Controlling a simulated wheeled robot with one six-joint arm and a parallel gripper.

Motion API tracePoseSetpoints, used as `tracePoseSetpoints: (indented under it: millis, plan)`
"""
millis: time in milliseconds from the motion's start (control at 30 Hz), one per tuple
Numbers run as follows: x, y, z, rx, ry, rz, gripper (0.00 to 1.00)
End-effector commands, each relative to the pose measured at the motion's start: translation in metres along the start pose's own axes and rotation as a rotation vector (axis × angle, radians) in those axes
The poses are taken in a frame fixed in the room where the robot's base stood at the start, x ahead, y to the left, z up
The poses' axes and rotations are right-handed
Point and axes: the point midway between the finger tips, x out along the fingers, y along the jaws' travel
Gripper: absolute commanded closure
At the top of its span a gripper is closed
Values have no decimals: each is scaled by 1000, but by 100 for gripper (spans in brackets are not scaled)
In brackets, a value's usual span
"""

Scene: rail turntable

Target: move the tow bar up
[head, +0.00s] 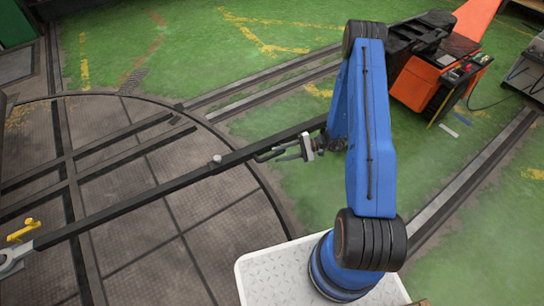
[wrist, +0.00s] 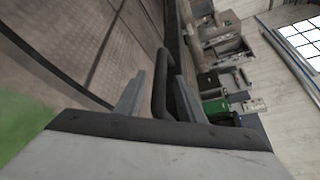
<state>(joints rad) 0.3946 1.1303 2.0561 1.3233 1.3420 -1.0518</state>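The tow bar (head: 140,195) is a long dark bar. It runs slantwise over the turntable, from a grey eye at the far left to behind my blue arm. A black bent handle (head: 264,157) sticks out from its side. My gripper (head: 284,152) is at this handle, beside the bar. In the wrist view, the handle (wrist: 160,80) stands between the two grey fingers of my gripper (wrist: 160,92). The fingers are apart, with a gap visible on the left of the handle. The right finger is close to it; I cannot tell if they touch.
The round turntable (head: 150,150) with rails fills the left. A yellow part (head: 22,231) sits by the bar's left end. An orange and black cart (head: 425,85) stands behind my arm. Green floor (head: 240,50) lies open at the back.

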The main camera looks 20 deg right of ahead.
Motion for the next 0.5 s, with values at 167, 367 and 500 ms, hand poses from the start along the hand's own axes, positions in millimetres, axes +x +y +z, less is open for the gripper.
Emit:
tracePoseSetpoints:
  millis: [167, 367, 500]
  plan:
    - [26, 0, 0, 1, -1, 1, 64]
    - [40, 0, 0, 0, 0, 0, 64]
    - [42, 0, 0, 0, 1, 0, 64]
